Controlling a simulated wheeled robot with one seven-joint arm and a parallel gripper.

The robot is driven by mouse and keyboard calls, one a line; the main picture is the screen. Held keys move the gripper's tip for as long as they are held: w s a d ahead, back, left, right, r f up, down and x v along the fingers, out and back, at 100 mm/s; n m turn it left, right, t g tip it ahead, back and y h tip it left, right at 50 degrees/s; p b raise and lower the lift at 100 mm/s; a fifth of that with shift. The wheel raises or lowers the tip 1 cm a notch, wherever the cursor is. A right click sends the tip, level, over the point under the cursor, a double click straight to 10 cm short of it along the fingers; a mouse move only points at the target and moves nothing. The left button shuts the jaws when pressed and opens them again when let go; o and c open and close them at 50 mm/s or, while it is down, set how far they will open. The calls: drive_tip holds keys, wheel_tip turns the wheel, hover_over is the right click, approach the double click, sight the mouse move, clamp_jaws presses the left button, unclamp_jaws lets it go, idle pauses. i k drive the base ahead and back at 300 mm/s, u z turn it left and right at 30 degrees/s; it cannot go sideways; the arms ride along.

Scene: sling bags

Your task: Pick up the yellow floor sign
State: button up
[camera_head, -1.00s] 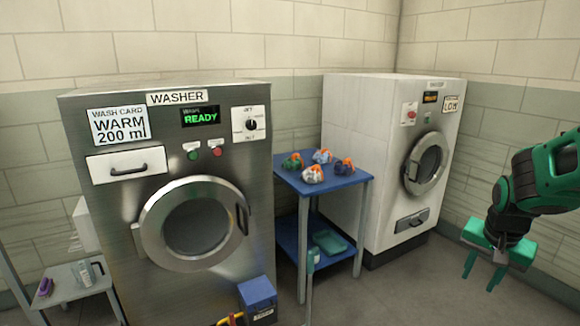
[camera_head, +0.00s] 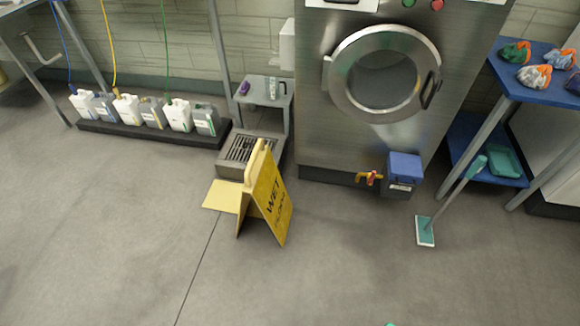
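The yellow floor sign (camera_head: 270,205) stands upright as an A-frame on the grey floor, left of the middle of the head view. Its front panel reads "WET FLOOR" and faces right. A pale handle shows at its top, and a pale yellow flat piece (camera_head: 222,196) shows at its left foot. My gripper is out of view; only a small green patch shows at the bottom edge, and I cannot tell which part it is.
A drain grate (camera_head: 247,150) and a small grey stand (camera_head: 262,95) are just behind the sign. The washer (camera_head: 345,130) with a blue box (camera_head: 403,170) is to the right. A mop (camera_head: 425,231) leans on the blue table (camera_head: 540,90). Several jugs (camera_head: 125,107) line the wall. The front floor is clear.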

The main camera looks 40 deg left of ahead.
sight(263, 180)
drive_tip(key=u, duration=1.85)
drive_tip(key=k, duration=1.25)
drive_tip(key=z, duration=0.4)
drive_tip(key=i, duration=0.6)
drive_tip(key=z, duration=0.7)
drive_tip(key=i, duration=1.15)
drive_tip(key=u, duration=0.45)
drive_tip(key=i, duration=1.05)
drive_tip(key=u, duration=0.7)
